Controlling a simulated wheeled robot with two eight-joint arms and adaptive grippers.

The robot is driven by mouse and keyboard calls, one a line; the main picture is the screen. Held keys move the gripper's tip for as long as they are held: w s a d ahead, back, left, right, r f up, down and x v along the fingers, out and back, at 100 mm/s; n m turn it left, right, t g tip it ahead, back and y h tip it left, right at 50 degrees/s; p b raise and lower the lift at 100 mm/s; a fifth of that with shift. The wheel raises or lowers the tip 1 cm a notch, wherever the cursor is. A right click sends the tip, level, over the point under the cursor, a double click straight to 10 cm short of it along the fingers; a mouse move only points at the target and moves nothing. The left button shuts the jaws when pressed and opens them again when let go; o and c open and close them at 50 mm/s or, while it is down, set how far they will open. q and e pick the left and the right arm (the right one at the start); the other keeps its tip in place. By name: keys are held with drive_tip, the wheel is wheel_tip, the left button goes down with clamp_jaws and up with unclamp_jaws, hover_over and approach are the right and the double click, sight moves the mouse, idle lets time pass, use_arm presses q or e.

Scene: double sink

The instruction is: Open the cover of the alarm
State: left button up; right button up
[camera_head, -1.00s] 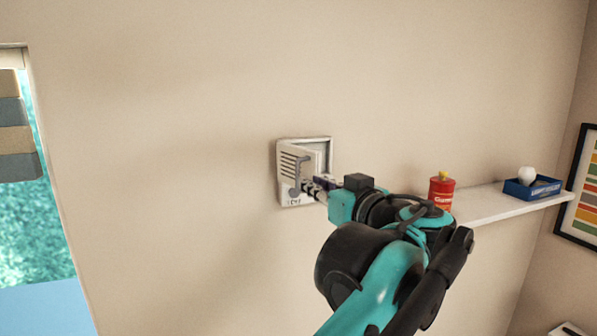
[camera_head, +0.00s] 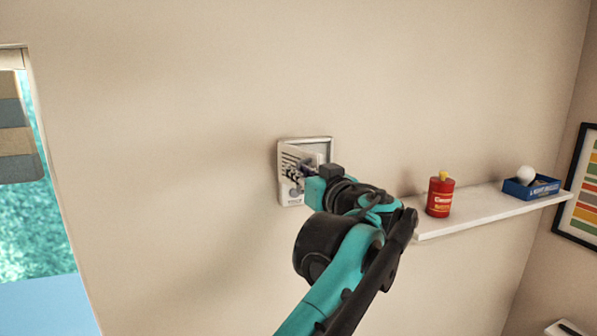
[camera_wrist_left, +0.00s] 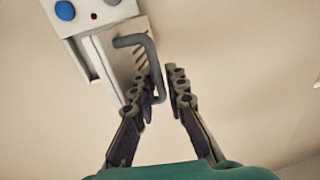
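The alarm (camera_head: 290,143) is a pale square box on the wall in the head view. Its slatted cover (camera_head: 291,158) stands partly swung out, with a gap at the right side. In the left wrist view the alarm (camera_wrist_left: 92,17) shows a blue button and a small red light, and the cover (camera_wrist_left: 118,68) carries a bent grey handle (camera_wrist_left: 151,58). My left gripper (camera_head: 296,175) is at the front of the cover. In the left wrist view its fingers (camera_wrist_left: 161,82) are apart, with the handle's lower end between or just beside the tips; contact is unclear. My right gripper is out of view.
A framed chart (camera_head: 580,190) hangs at the far right. The wall left of the alarm is bare up to the window.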

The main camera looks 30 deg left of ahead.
use_arm(q)
clamp_jaws()
drive_tip(key=s+a, duration=0.1)
drive_tip(key=a, duration=0.1)
drive_tip(key=s+a, duration=0.2)
drive_tip(key=shift+s+a, duration=0.2)
drive_tip(key=shift+d, duration=0.1)
drive_tip(key=shift+o, duration=1.6)
unclamp_jaws()
drive_tip(key=shift+w, duration=0.1)
